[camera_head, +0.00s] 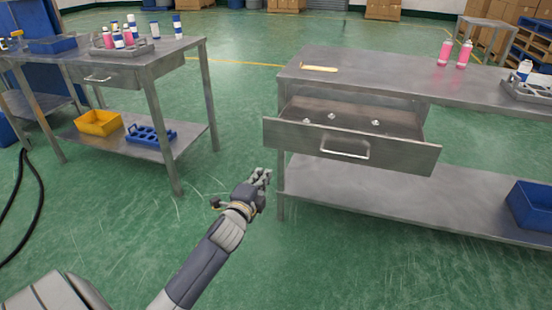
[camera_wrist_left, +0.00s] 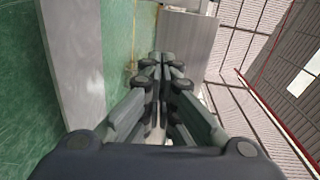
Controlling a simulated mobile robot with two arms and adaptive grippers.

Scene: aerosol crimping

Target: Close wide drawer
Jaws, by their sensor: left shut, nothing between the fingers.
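The wide drawer (camera_head: 350,149) is pulled out from the right steel table in the head view. Its front has a bar handle (camera_head: 345,150), and several small pale parts lie inside it. My left gripper (camera_head: 264,174) is to the left of the drawer and lower, near the table's front left leg, apart from the drawer front. Its fingers are shut and empty. In the left wrist view the closed fingers (camera_wrist_left: 161,62) point away from the camera, with grey metal surfaces beyond and to the left. My right gripper is not in view.
The right table (camera_head: 385,72) carries pink cans (camera_head: 463,54) and a grey tray (camera_head: 528,90); a blue bin (camera_head: 531,206) sits on its lower shelf. A second table (camera_head: 165,55) with a narrower drawer (camera_head: 100,78) stands left. Green floor between the tables is clear.

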